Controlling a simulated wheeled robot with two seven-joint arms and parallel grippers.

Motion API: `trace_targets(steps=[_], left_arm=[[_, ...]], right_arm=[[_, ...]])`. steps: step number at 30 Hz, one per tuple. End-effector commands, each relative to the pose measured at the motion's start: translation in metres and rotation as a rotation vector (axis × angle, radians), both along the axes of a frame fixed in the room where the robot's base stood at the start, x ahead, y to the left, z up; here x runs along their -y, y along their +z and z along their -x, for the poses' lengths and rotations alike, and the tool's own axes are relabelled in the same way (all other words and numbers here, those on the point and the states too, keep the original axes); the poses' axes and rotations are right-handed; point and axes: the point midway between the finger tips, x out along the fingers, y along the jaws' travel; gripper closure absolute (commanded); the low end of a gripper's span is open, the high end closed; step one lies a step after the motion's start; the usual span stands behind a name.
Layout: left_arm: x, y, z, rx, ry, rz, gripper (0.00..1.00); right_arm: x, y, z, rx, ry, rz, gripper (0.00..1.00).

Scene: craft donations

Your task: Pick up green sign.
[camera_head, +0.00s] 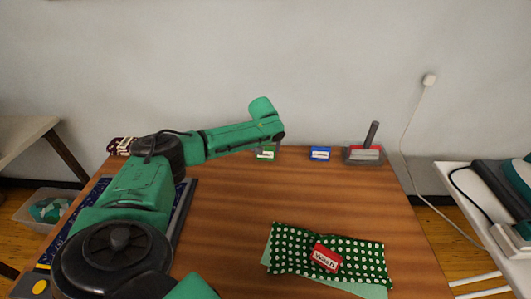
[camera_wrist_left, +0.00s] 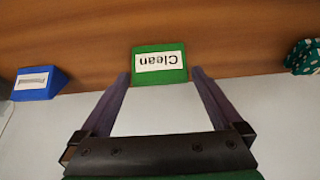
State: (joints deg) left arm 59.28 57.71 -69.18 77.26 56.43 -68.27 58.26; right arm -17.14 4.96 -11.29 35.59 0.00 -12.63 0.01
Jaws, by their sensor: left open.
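The green sign (camera_head: 265,154) stands near the back edge of the wooden table, partly hidden by my left arm's end in the head view. In the left wrist view the green sign (camera_wrist_left: 158,88) shows a white label reading "Clean", upside down. My left gripper (camera_wrist_left: 160,73) is open, with one finger on each side of the sign and small gaps between. It holds nothing. In the head view my left gripper (camera_head: 274,140) is just above the sign, its fingers hard to make out. My right gripper is not in view.
A blue sign (camera_head: 320,154) and a grey dustpan-like tool (camera_head: 363,155) stand to the right. A dotted green cloth bundle (camera_head: 290,245) with a red "Wash" sign (camera_head: 326,258) lies in front. A teal patterned item (camera_wrist_left: 303,57) shows in the wrist view. The table's middle is clear.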

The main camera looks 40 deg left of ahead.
Motion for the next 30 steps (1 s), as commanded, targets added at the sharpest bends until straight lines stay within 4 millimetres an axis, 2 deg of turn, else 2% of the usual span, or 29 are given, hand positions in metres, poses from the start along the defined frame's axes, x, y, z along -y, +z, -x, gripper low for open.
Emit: trace_targets(steps=[3,10,15,25,30], left_arm=[[-0.004,-0.017,-0.006,0.000,0.000,0.000,0.00],[-0.005,-0.020,-0.007,0.001,-0.001,0.000,0.00],[-0.005,-0.020,-0.007,0.001,0.000,0.001,0.64],[-0.005,-0.015,-0.007,0.002,0.001,0.000,0.64],[-0.005,0.009,-0.007,0.003,0.001,0.001,0.64]], right_arm=[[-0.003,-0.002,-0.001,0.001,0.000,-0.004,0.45],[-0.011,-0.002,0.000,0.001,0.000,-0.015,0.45],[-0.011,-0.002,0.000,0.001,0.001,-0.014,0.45],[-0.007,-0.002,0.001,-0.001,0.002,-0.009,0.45],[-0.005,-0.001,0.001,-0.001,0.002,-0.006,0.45]])
